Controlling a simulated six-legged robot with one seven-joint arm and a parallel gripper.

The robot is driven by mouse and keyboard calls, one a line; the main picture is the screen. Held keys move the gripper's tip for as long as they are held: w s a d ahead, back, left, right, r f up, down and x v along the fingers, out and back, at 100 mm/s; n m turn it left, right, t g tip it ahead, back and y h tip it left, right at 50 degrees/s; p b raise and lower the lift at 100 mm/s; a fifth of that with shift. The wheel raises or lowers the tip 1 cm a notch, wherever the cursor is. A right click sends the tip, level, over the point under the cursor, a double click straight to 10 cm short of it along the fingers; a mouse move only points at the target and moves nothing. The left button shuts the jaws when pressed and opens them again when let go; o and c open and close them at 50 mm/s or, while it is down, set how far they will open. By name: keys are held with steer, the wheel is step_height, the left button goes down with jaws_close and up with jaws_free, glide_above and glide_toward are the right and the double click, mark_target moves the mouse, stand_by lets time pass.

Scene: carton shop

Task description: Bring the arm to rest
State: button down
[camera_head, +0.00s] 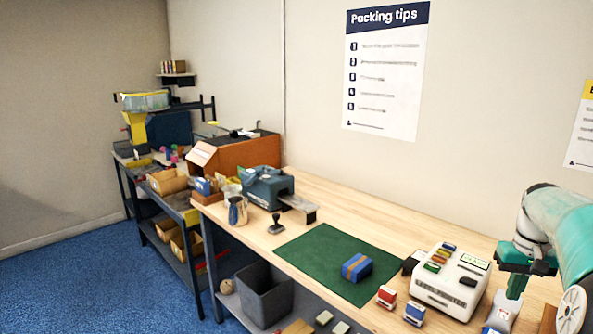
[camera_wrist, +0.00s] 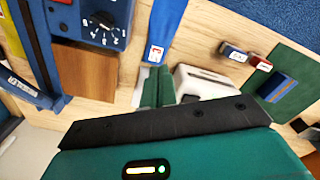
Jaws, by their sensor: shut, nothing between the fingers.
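My arm comes in at the right edge of the body camera view, bent down over the right part of the wooden bench (camera_head: 345,212). My gripper (camera_head: 515,286) hangs above the bench to the right of a white device with coloured buttons (camera_head: 450,280). In the wrist view my gripper's green fingers (camera_wrist: 158,88) are together with nothing between them. The white device (camera_wrist: 205,82) shows beside them there. Whether the fingertips touch anything below is hard to tell.
A blue block with an orange band (camera_head: 357,267) lies on a green mat (camera_head: 310,255). Red (camera_head: 386,296) and blue (camera_head: 414,312) stampers stand near the front edge. In the wrist view, a blue unit with a dial (camera_wrist: 103,20) and a blue strip (camera_wrist: 166,30) lie near my gripper.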

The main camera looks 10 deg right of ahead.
steer(key=s+a+r+n+t+h, duration=0.1)
steer(key=a+r, duration=0.1)
steer(key=a, duration=0.8)
steer(key=s+a+r+n+t, duration=0.1)
steer(key=a+r, duration=0.2)
steer(key=a, duration=0.8)
steer(key=s+a+f+n+t+y, duration=0.1)
steer(key=s+a+f+n+t, duration=0.1)
steer(key=s+a, duration=1)
steer(key=a+f+t, duration=0.1)
steer(key=a+f, duration=0.1)
steer(key=a, duration=0.1)
steer(key=shift+s+a+t, duration=0.3)
steer(key=shift+s+a, duration=0.05)
steer(key=shift+a, duration=0.05)
